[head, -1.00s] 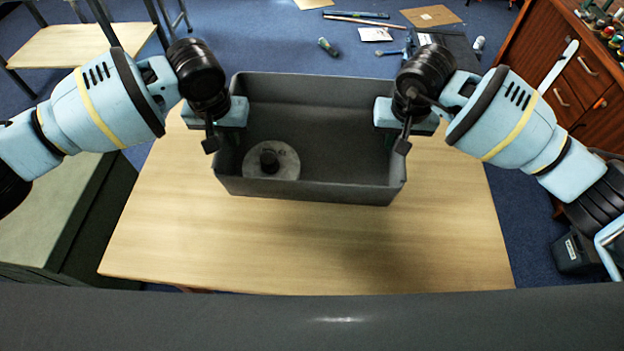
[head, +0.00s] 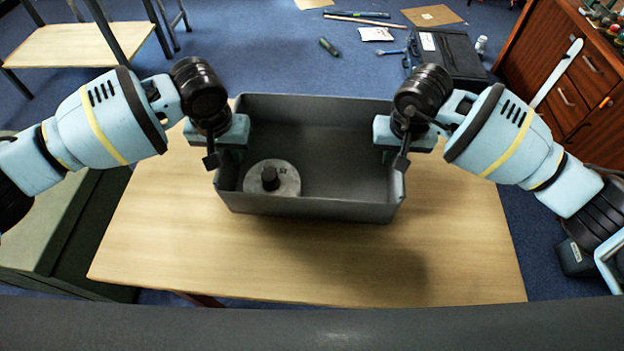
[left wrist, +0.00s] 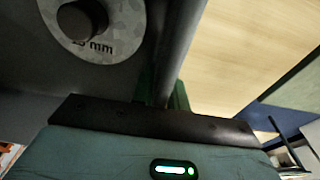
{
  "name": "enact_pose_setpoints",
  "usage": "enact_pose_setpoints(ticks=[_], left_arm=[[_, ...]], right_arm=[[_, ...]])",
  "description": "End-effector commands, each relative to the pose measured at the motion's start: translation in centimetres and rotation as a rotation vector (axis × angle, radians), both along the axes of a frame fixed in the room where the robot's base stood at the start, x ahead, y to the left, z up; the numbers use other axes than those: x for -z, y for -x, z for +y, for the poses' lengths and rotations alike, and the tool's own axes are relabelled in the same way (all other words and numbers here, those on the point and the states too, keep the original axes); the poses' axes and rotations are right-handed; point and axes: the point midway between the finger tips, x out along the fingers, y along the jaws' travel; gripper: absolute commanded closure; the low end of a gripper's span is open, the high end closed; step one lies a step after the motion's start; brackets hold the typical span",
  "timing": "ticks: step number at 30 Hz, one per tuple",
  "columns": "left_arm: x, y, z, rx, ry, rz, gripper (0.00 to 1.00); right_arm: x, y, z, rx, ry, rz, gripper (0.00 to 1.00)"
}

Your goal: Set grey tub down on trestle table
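The grey tub (head: 330,208) is held level between my two grippers over the trestle table (head: 180,262). A dark shadow lies on the tabletop at front right of it; I cannot tell the exact gap beneath. My left gripper (head: 226,158) is shut on the tub's left end wall, and in the left wrist view the wall (left wrist: 178,50) runs up from the gripper. My right gripper (head: 396,155) is shut on the right end wall. The fingertips are largely hidden. A round grey weight with a knob (head: 286,178) sits inside the tub at the left.
A wooden cabinet (head: 570,100) stands at the right. A black case (head: 450,55) and loose tools lie on the blue floor behind the table. Another light wooden table (head: 80,45) is at the back left. The table's front part is clear.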

Motion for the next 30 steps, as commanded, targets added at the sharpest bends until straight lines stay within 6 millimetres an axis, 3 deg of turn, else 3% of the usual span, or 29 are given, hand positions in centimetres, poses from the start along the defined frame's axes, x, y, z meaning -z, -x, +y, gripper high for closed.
enact_pose_setpoints(ticks=[4, 16, 30], left_arm=[[0.0, 0.0, 0.0, 0.000, 0.000, 0.000, 0.68], [-1.0, 0.1, 0.0, 0.000, 0.001, -0.001, 0.68], [-9.3, 1.3, 0.0, 0.000, 0.002, -0.002, 0.68]], right_arm=[[-0.1, 0.0, 0.0, 0.000, -0.001, -0.001, 0.73], [-0.1, 0.0, 0.0, 0.000, -0.001, -0.001, 0.73], [0.0, 0.0, 0.0, 0.000, -0.001, -0.001, 0.73]])
